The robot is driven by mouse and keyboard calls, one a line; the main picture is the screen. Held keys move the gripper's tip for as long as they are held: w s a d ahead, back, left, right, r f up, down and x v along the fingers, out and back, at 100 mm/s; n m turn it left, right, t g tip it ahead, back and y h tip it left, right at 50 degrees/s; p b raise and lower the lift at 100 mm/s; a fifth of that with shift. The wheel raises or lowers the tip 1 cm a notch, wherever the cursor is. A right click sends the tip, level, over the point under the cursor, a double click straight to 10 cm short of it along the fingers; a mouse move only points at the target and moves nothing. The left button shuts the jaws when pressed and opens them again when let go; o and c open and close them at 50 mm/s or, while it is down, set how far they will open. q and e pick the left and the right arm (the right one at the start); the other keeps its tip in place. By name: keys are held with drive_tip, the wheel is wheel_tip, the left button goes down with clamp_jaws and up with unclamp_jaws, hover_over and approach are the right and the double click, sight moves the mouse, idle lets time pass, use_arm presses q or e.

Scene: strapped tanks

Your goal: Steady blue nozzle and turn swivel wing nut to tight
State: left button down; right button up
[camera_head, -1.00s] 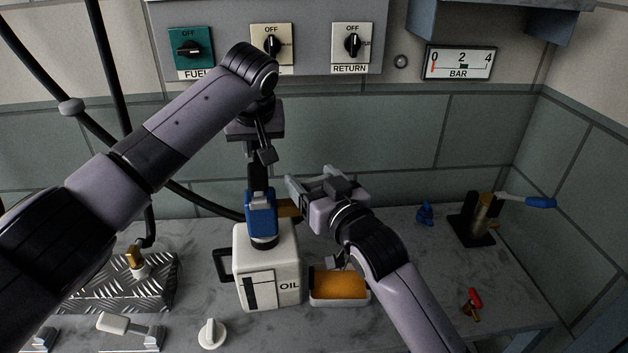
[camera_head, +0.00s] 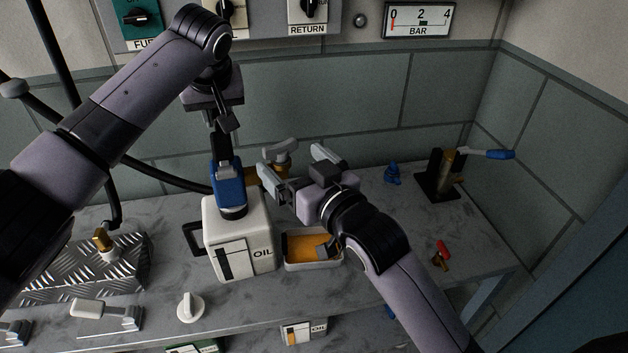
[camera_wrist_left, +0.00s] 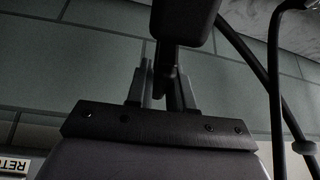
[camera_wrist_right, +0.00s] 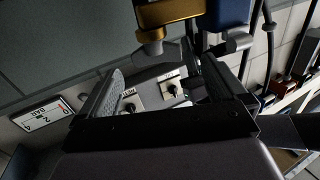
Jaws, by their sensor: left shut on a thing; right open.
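The blue nozzle (camera_head: 228,187) stands upright in the top of the white OIL canister (camera_head: 238,240). My left gripper (camera_head: 219,140) is above it, shut on its dark upper part; the left wrist view shows a dark bar between the fingers (camera_wrist_left: 163,88). A brass swivel (camera_head: 254,177) runs right from the nozzle, with the grey wing nut (camera_head: 279,147) on top. My right gripper (camera_head: 297,165) is open just in front and to the right of the wing nut. In the right wrist view, the brass swivel (camera_wrist_right: 168,12) and nozzle (camera_wrist_right: 228,12) lie beyond the open fingers (camera_wrist_right: 165,80).
An orange-filled tray (camera_head: 310,262) lies beside the canister, below my right gripper. A black stand with a blue-handled valve (camera_head: 438,175), a small blue part (camera_head: 393,174) and a red-handled part (camera_head: 444,250) lie right. Dark hoses hang at left. A white knob (camera_head: 190,307) lies in front.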

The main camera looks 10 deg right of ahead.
sight(283, 151)
drive_tip(key=v, duration=0.5)
drive_tip(key=shift+s+d, duration=0.15)
drive_tip(key=shift+s, duration=0.2)
drive_tip(key=w+a+m, duration=0.1)
drive_tip(key=w+m, duration=0.2)
drive_tip(key=m, duration=0.8)
drive_tip(key=w+a+m, duration=0.1)
drive_tip(key=w+m, duration=0.3)
drive_tip(key=m, duration=0.8)
drive_tip(key=w+a+m, duration=0.2)
drive_tip(key=w+m, duration=0.2)
drive_tip(key=m, duration=0.8)
drive_tip(key=shift+w+f+y, duration=0.1)
drive_tip(key=shift+f+y, duration=0.25)
drive_tip(key=shift+y, duration=0.05)
